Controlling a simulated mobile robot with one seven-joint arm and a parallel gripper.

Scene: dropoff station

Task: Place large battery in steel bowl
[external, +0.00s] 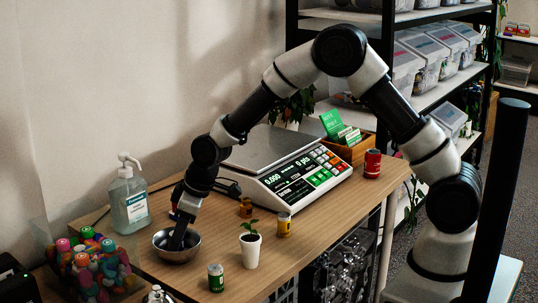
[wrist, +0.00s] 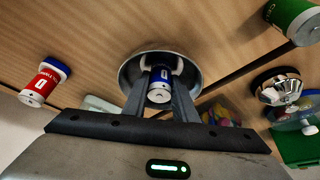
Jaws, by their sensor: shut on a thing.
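My gripper (external: 178,243) points down into the steel bowl (external: 190,252) at the front left of the table. In the wrist view the fingers (wrist: 161,68) are shut on a blue battery (wrist: 160,87) with a silver end and a "D" mark. It is held over or inside the bowl, whose rim (wrist: 128,72) surrounds it. I cannot tell whether the battery touches the bowl's bottom. In the external view the fingers and bowl wall hide the battery. A red and white battery marked "D" (wrist: 42,84) stands apart from the bowl.
A scale (external: 285,165) and a red can (external: 372,163) are farther back.

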